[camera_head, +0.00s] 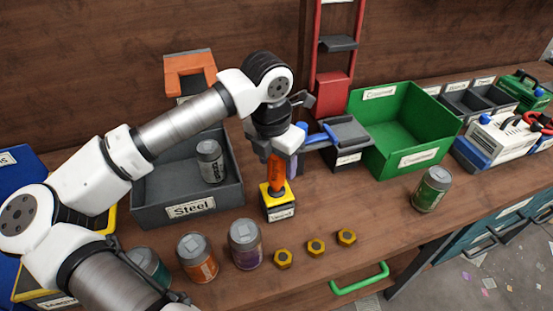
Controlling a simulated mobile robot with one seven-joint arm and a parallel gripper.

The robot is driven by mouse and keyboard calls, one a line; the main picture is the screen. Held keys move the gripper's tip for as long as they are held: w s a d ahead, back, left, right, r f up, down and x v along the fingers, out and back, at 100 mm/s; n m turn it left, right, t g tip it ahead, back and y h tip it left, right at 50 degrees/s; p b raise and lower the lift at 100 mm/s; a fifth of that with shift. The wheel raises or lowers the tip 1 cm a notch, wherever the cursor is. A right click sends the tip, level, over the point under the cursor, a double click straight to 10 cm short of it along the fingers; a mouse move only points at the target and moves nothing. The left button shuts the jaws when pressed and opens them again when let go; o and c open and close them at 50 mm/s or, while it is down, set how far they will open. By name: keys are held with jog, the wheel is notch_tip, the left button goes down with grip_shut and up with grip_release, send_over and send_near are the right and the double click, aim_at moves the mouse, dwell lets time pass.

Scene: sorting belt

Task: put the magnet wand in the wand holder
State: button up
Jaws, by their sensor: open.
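The magnet wand (276,174), with an orange handle, stands upright at the wand holder (279,210), a small black block with a yellow top and a white label. The wand's lower end meets the yellow top; how deep it sits is hidden. My gripper (283,150) points down right over the wand, with its jaws open around or just above the handle's upper end. The gripper body hides the wand's top, and I cannot tell whether a finger touches it.
A grey "Steel" bin (190,210) holding a can (211,161) is left of the holder. A green bin (405,130) and another can (431,190) are to the right. Bare table lies right of the holder.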

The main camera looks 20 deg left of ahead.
jog(key=shift+r+p, duration=0.35)
jog(key=shift+p, duration=0.25)
jog(key=r, duration=0.4)
jog(key=s+r, duration=0.1)
jog(key=r, duration=0.3)
jog(key=r+b, duration=0.1)
jog(key=r, duration=0.3)
jog(key=shift+s+a+r, duration=0.15)
jog(key=shift+a+r, duration=0.05)
jog(key=shift+a, duration=0.1)
